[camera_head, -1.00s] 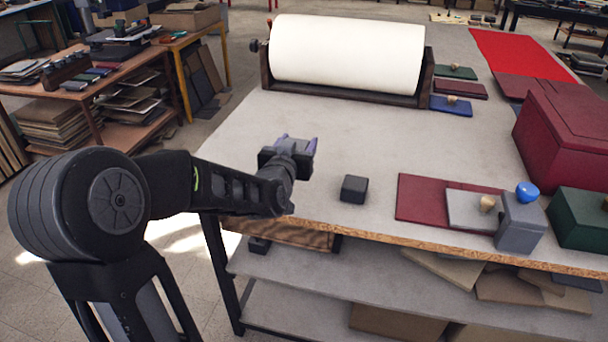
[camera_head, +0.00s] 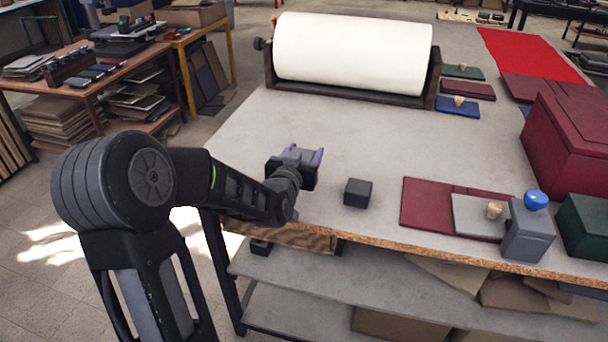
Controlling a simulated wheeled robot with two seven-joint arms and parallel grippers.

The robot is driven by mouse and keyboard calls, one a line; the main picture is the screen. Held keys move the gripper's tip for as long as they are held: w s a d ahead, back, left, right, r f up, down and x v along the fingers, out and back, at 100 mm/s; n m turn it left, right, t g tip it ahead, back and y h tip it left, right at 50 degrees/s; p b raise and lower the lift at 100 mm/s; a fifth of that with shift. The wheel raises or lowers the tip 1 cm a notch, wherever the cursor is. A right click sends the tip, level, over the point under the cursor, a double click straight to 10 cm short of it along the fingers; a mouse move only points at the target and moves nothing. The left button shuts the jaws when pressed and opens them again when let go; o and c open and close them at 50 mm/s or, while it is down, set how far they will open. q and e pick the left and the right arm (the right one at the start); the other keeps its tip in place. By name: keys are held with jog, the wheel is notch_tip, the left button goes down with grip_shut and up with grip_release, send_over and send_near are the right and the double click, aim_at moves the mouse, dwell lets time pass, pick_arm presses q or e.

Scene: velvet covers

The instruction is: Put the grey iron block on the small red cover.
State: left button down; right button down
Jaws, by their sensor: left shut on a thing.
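My left gripper (camera_head: 303,155) is over the table's left part, beyond the dark block, with purple fingertips. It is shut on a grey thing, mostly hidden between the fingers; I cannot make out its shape. A dark grey, nearly black block (camera_head: 358,192) stands on the table to the right of the gripper, apart from it. A small dark red cover (camera_head: 467,90) with a knob lies at the back between a green and a blue one. A larger dark red cover (camera_head: 425,203) lies flat near the front edge. My right gripper is not in view.
A grey cover (camera_head: 470,217) with a wooden knob lies partly on the larger red one. A grey box with a blue knob (camera_head: 527,240) stands beside it. A big dark red box (camera_head: 570,140) is at right, a white roll (camera_head: 350,55) at the back. The table's middle is clear.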

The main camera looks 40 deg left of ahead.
pick_arm(q)
jog(key=shift+f, duration=0.85)
jog(key=shift+f, duration=0.1)
jog(key=shift+f, duration=1.8)
jog(key=shift+f+b, duration=0.25)
jog(key=shift+b, duration=0.15)
jog(key=c, duration=0.5)
grip_release()
